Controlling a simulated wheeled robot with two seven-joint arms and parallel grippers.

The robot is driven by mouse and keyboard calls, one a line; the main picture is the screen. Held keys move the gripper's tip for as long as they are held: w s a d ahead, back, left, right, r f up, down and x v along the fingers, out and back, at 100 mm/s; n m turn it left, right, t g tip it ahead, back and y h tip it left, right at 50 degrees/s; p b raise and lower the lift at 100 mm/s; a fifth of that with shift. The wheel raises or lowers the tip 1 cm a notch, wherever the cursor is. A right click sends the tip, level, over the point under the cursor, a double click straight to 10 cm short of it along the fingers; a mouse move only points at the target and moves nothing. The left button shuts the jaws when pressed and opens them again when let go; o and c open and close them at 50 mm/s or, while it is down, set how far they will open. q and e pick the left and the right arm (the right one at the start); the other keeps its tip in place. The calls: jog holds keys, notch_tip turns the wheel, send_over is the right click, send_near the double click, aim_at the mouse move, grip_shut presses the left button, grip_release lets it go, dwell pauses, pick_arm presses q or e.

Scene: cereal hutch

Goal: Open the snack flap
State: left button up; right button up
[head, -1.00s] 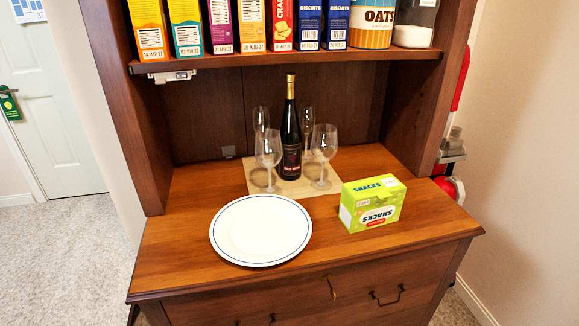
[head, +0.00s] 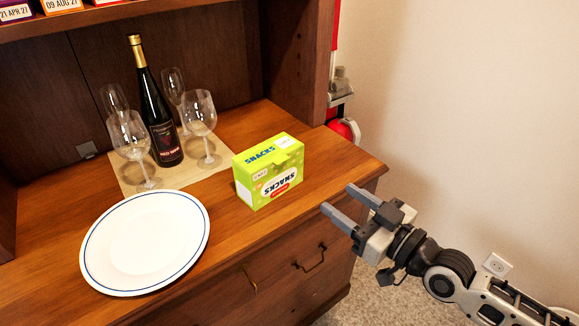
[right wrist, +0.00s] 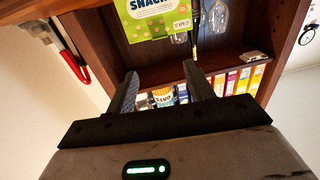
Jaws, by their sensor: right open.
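The snack box (head: 268,172) is green with a white label and stands on the right part of the wooden counter in the head view. Its top looks closed, with a pale patch on it. The box also shows at the top of the right wrist view (right wrist: 155,18), partly cut off. My right gripper (head: 338,201) is open and empty, to the right of and nearer than the box, by the counter's front right edge. It does not touch the box. Its two fingers (right wrist: 160,92) point toward the hutch in the right wrist view. My left gripper is not in view.
A white plate (head: 146,243) lies left of the box. A dark wine bottle (head: 161,120) and several wine glasses (head: 199,118) stand on a mat (head: 187,176) behind. The hutch side panel (head: 300,60) rises behind the box. Bare counter (head: 228,222) lies between plate and box.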

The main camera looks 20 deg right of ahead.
aim_at(284, 161)
jog(key=x, duration=1.5)
jog(key=shift+p, duration=0.35)
jog(key=shift+s, duration=0.1)
jog(key=shift+c, duration=0.3)
grip_shut()
